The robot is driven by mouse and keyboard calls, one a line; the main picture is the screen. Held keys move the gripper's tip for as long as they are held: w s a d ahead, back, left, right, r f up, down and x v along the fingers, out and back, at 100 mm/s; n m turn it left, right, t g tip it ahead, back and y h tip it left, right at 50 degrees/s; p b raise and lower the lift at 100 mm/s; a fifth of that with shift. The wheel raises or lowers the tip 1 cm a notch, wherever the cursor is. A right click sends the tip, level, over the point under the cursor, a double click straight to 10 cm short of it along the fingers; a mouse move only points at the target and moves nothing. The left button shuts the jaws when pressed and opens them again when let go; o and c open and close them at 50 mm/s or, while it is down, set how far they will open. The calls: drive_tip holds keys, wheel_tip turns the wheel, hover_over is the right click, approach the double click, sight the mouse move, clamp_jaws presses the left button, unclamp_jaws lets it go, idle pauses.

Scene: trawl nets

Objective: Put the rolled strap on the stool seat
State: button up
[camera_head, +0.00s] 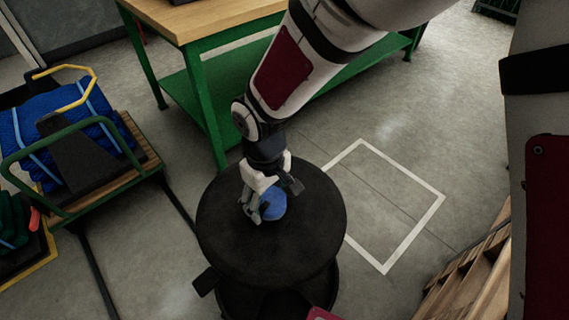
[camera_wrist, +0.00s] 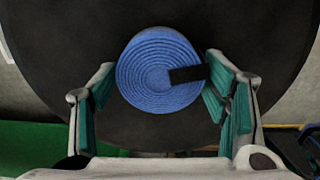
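The rolled strap (camera_head: 272,205) is a blue spiral coil with a black tab. It rests on the round black stool seat (camera_head: 318,220). In the wrist view the strap (camera_wrist: 152,80) lies between the two teal-padded fingers of my gripper (camera_wrist: 160,66), against the dark stool seat (camera_wrist: 60,40). Narrow gaps show between the coil and the finger pads, with the right pad nearer, by the black tab. My gripper (camera_head: 274,199) is open and low over the seat. In the head view its fingers partly hide the strap.
A green workbench with a wooden top (camera_head: 205,18) stands behind the stool. A cart (camera_head: 140,150) with blue netting (camera_head: 65,120) is on the left. A wooden pallet or crate (camera_head: 470,275) is at lower right. White lines mark a clear floor square (camera_head: 385,205).

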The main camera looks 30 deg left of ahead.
sight(270, 198)
drive_tip(key=shift+o, duration=0.2)
wheel_tip(270, 198, up, 12)
drive_tip(key=p, duration=0.4)
drive_tip(key=shift+r, duration=0.2)
drive_tip(key=shift+d, duration=0.1)
drive_tip(key=w+d+r+m, duration=0.15)
drive_tip(key=d+r, duration=0.25)
drive_tip(key=d, duration=0.4)
drive_tip(key=d+r+m, duration=0.3)
drive_tip(key=d+r, duration=0.1)
drive_tip(key=d, duration=0.3)
drive_tip(key=d+r+m, duration=0.2)
drive_tip(key=d+r, duration=0.3)
drive_tip(key=d, duration=0.3)
drive_tip(key=s+d+r+m, duration=0.1)
drive_tip(key=s+d+m, duration=0.6)
drive_tip(key=s+d, duration=0.8)
drive_tip(key=shift+s+d+r+m+t, duration=0.3)
drive_tip(key=shift+s+r+m, duration=0.1)
drive_tip(key=shift+s, duration=0.25)
